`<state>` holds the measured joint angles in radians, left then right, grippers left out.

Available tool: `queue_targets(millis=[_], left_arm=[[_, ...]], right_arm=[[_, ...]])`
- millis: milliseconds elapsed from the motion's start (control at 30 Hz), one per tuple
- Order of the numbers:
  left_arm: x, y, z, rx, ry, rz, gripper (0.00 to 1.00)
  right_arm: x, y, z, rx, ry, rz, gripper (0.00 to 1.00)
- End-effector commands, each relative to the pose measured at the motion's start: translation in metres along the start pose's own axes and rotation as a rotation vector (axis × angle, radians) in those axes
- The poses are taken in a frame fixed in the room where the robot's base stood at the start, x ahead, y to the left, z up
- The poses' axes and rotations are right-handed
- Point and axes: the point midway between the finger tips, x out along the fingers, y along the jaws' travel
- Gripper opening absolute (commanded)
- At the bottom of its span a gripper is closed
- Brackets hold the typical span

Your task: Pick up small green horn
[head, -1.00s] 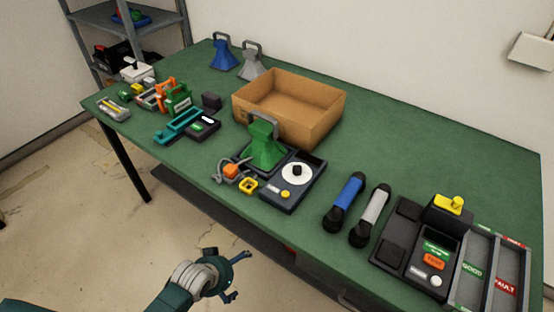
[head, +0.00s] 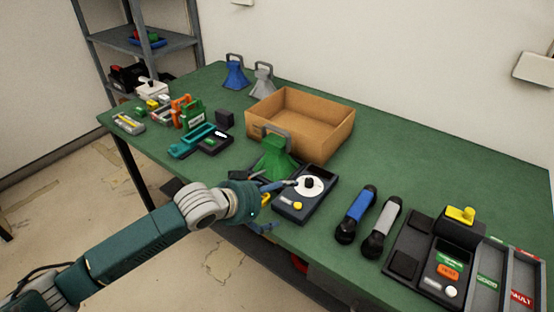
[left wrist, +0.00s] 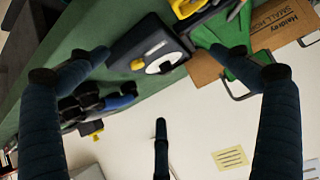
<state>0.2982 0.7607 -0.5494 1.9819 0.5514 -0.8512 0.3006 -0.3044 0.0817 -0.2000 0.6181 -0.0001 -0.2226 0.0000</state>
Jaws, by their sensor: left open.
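The small green horn (head: 275,160) stands on the green table in front of the cardboard box, with its grey handle on top. It also shows at the upper right of the left wrist view (left wrist: 236,66), partly behind a finger. My left gripper (head: 278,205) is open and empty, in front of the horn at the table's front edge. In the left wrist view its fingers (left wrist: 160,62) are spread wide, with the horn beyond the right finger. The gripper hides the small items in front of the horn. My right gripper is not in view.
A black device with a white dial (head: 290,206) sits right of the horn. The cardboard box (head: 285,132) is behind it. Blue (head: 356,215) and grey (head: 382,228) torches lie further right. Blue (head: 235,73) and grey (head: 263,79) horns stand at the back.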

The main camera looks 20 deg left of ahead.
Motion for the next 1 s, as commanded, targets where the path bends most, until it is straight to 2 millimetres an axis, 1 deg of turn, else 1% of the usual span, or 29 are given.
queue_targets(millis=[33,67,100,200,300,367,400,633,700,867,1000], left_arm=[[-0.001,-0.026,-0.021,0.003,0.030,-0.022,1.00],[-0.003,-0.038,-0.032,-0.004,0.049,-0.029,1.00],[-0.005,-0.056,-0.047,-0.012,0.074,-0.040,1.00],[-0.014,-0.093,-0.077,-0.041,0.129,-0.065,1.00],[-0.021,-0.114,-0.095,-0.061,0.164,-0.078,1.00],[-0.021,-0.120,-0.100,-0.070,0.173,-0.081,1.00],[-0.018,-0.122,-0.103,-0.073,0.176,-0.081,1.00],[0.018,-0.125,-0.110,-0.075,0.178,-0.081,1.00],[0.025,-0.126,-0.111,-0.073,0.177,-0.081,1.00],[0.035,-0.126,-0.112,-0.072,0.176,-0.081,1.00],[0.051,-0.129,-0.115,-0.072,0.176,-0.081,1.00]], right_arm=[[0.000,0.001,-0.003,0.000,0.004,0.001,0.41],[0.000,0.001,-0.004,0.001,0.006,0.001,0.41],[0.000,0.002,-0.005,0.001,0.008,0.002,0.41],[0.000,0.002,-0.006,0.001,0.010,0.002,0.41],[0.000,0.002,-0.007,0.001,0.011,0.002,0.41],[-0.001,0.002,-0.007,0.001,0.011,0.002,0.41],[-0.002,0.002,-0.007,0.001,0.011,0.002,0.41],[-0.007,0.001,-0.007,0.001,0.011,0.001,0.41],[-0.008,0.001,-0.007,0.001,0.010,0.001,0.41],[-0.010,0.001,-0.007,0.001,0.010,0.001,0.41],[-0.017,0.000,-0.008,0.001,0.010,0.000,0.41]])
